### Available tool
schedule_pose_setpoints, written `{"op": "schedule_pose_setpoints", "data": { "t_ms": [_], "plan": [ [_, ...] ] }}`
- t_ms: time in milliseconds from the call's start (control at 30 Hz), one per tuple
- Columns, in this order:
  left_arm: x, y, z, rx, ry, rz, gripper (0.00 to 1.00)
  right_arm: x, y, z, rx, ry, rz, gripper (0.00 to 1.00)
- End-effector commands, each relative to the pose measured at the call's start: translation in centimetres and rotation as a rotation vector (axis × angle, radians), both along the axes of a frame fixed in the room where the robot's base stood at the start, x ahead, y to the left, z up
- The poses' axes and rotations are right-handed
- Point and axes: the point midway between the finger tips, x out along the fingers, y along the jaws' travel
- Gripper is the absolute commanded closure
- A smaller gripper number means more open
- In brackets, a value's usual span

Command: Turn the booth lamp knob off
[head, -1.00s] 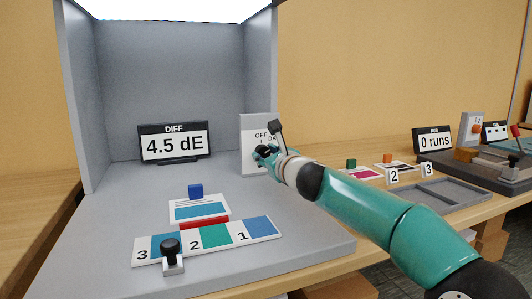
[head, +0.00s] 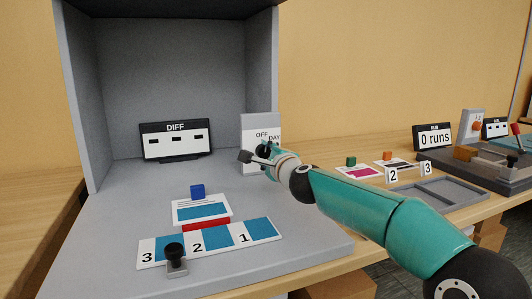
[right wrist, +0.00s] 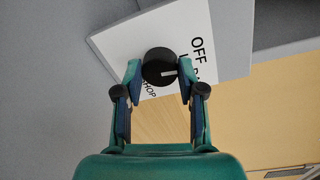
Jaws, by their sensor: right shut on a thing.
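The booth lamp panel (head: 261,128) is a pale plate on the booth's right wall, with OFF and DAY readable in the head view. In the right wrist view the panel (right wrist: 215,60) shows OFF and SHOP beside the round black knob (right wrist: 159,67). The knob's white mark points right, toward the OFF side. My right gripper (right wrist: 158,85) is shut on the knob, one finger on each side. In the head view my right gripper (head: 264,152) covers the knob. The booth ceiling is unlit. My left gripper is not in view.
The DIFF display (head: 176,140) shows only dashes. A patch strip (head: 210,243) with a black-knobbed slider (head: 175,255) lies on the booth floor, near a blue-knobbed card (head: 202,208). At right stand a grey tray (head: 437,192) and the RUB display (head: 433,137).

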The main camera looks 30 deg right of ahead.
Motion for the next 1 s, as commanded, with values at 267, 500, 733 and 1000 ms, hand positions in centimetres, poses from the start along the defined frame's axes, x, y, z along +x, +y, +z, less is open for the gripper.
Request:
{"op": "schedule_pose_setpoints", "data": {
  "t_ms": [267, 500, 733, 1000],
  "plan": [
    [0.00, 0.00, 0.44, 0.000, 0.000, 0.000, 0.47, 0.16, 0.41, -0.39, -0.109, 0.034, 0.010, 0.96],
    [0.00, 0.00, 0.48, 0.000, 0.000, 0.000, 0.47, 0.17, 0.46, -0.49, -0.137, 0.042, 0.011, 0.96],
    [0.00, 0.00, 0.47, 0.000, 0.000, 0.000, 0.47, 0.19, 0.50, -0.57, -0.137, 0.043, 0.013, 0.96],
    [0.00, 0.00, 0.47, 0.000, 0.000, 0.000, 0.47, 0.15, 0.39, -0.46, -0.137, 0.041, 0.010, 0.36]
  ]
}}
